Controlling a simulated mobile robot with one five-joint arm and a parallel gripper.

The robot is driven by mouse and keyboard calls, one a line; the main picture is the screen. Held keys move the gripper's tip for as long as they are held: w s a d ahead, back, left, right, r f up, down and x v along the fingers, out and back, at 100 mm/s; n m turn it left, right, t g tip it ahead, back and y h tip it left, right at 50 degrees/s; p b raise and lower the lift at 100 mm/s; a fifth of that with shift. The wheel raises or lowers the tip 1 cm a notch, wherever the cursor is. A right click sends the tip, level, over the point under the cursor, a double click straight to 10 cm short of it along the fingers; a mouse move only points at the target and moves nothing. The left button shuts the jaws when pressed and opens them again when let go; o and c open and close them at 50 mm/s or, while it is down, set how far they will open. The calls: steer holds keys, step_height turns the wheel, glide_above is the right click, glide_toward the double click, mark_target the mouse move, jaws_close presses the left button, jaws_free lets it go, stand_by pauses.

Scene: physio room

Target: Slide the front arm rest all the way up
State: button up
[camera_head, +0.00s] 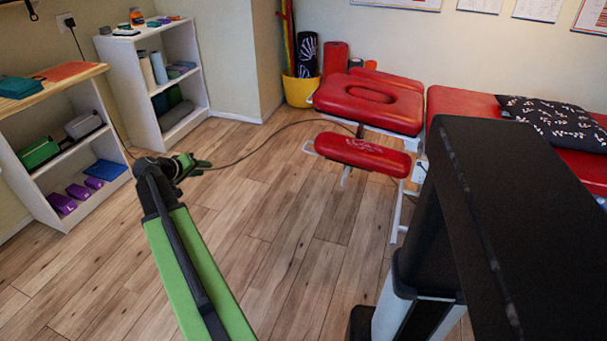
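The red treatment table stands at the right, with its red head section (369,103) and face hole toward the middle. The front arm rest (362,154) is a red padded block on a pale metal bracket. It hangs lower than the head section, on its near side. My gripper (203,167) is green and dark, at the end of my green arm, over the floor well left of the arm rest and apart from it. Its fingers are too small to tell open from shut, and I see nothing held.
White shelves (191,60) with rolls and boxes and a lower shelf unit (97,98) stand at the left. A yellow bucket (299,91) holds rolled mats at the back.

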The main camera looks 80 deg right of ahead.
steer(key=s+d+f+m+g+h+b, duration=0.15)
steer(key=s+d+b, duration=0.25)
steer(key=s+d, duration=0.65)
steer(key=s+d+f+m+g+h+b, duration=0.1)
steer(key=s+d+f+g+b, duration=0.35)
steer(key=s, duration=0.85)
steer(key=shift+t, duration=0.7)
steer(key=b+x, duration=0.1)
steer(key=x, duration=0.5)
steer(key=w+d+r+b+x, duration=0.1)
steer(key=b+x, duration=0.1)
steer(key=x, duration=0.4)
steer(key=b+x, duration=0.1)
steer(key=x, duration=0.6)
steer(key=shift+w+d+r, duration=0.25)
steer(key=shift+r, duration=0.1)
jaws_close()
